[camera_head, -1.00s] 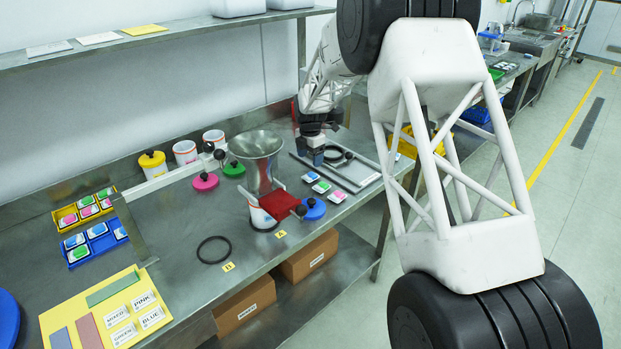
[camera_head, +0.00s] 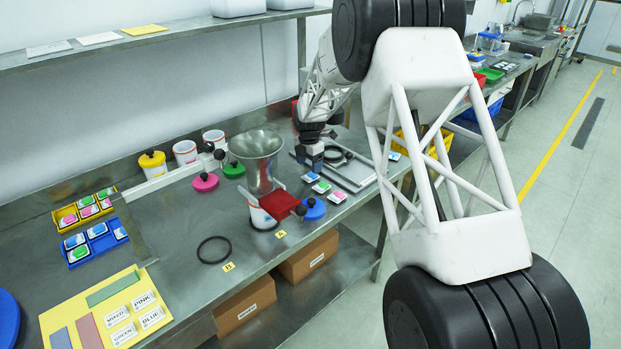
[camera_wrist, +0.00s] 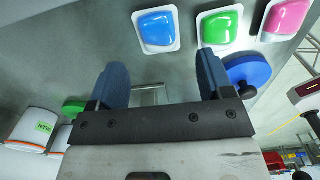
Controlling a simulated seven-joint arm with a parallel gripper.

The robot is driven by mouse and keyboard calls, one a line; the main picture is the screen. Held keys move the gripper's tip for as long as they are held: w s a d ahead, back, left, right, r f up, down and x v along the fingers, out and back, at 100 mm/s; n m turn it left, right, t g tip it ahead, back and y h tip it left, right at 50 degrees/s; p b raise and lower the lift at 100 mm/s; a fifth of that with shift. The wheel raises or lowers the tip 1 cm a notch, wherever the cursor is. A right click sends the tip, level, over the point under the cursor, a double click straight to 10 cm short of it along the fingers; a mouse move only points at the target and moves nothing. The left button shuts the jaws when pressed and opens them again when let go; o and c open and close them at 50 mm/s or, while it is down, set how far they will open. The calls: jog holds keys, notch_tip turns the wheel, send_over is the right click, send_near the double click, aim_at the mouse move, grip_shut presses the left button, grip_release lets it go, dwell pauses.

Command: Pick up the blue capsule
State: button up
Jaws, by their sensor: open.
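The blue capsule (camera_wrist: 157,29) sits in a small white blister on the steel bench, at the top of the wrist view. In the head view the blue capsule (camera_head: 310,177) lies at the far end of a short row of blisters, below my gripper (camera_head: 314,163). In the wrist view my gripper (camera_wrist: 163,78) is open and empty, its two dark blue fingers apart. The blue capsule appears beyond the fingertips, not between them. A green capsule (camera_wrist: 218,27) is beside it, near the right finger, and a pink one (camera_wrist: 285,17) is further right.
A steel hopper (camera_head: 257,160) stands left of the row, with a red flap (camera_head: 279,204) and a blue lid (camera_head: 313,209) nearby. A framed plate with a black ring (camera_head: 334,153) lies behind. Blue and yellow trays (camera_head: 73,213) with more capsules are at the far left.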

aim_at(309, 175)
jog(key=shift+f, duration=0.1)
jog(key=shift+f, duration=2.5)
jog(key=shift+c, duration=0.3)
jog(key=c, duration=0.9)
jog(key=shift+r, duration=0.15)
jog(key=shift+c, duration=0.2)
notch_tip(309, 175, up, 10)
